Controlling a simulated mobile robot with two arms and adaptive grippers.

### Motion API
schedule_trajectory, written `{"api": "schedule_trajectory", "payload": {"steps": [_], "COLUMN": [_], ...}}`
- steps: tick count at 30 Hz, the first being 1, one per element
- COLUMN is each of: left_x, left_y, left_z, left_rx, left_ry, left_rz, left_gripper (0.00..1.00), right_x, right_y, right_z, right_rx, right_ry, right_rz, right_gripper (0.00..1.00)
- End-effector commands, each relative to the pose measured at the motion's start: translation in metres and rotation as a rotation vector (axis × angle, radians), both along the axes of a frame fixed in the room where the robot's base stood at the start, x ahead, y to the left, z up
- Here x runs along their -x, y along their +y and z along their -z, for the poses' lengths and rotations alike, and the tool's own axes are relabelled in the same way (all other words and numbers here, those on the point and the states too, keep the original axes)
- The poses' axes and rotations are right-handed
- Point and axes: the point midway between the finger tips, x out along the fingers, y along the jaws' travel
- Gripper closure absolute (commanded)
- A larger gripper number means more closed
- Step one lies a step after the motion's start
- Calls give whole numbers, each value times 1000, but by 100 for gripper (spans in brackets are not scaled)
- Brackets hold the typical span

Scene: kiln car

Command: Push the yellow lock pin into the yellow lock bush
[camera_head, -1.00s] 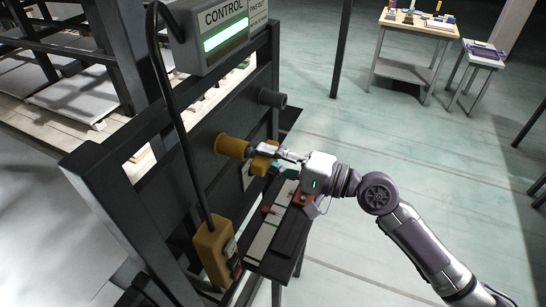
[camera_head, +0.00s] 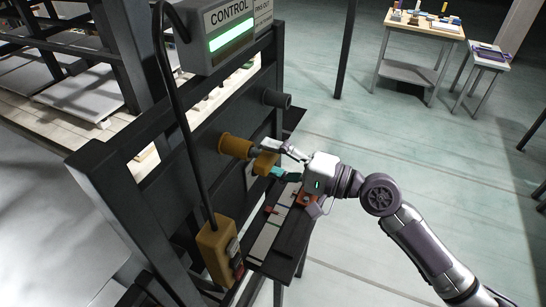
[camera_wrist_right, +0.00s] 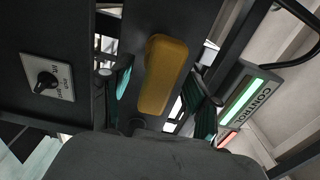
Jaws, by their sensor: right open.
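The yellow lock bush (camera_head: 236,146) sticks out of the dark frame's side panel. The yellow handle of the lock pin (camera_head: 264,164) is in front of its mouth, with a short grey length of pin showing between them. How deep the pin sits is hidden. My right gripper (camera_head: 273,160) is open around the handle, one finger above and one below. In the right wrist view the handle (camera_wrist_right: 165,75) stands between the teal-padded fingers, with visible gaps on both sides. My left gripper is not in view.
The control box (camera_head: 221,38) hangs above, its cable running down to a yellow pendant (camera_head: 217,250). A grey stub (camera_head: 276,98) juts from the panel further along. A narrow dark shelf (camera_head: 292,235) lies under my gripper. Open floor lies to the right.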

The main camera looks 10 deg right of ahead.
Motion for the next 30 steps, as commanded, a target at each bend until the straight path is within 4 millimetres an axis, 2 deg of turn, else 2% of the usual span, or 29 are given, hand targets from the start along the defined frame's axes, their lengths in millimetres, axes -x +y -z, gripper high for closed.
{"api": "schedule_trajectory", "payload": {"steps": [17,30], "left_x": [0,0], "left_y": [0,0], "left_z": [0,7], "left_rx": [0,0], "left_ry": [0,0], "left_rz": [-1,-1], "left_gripper": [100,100], "right_x": [0,7], "right_y": [0,-11], "right_z": [0,1], "right_rx": [0,0], "right_ry": [0,0], "right_rz": [0,1], "right_gripper": [27,27]}}
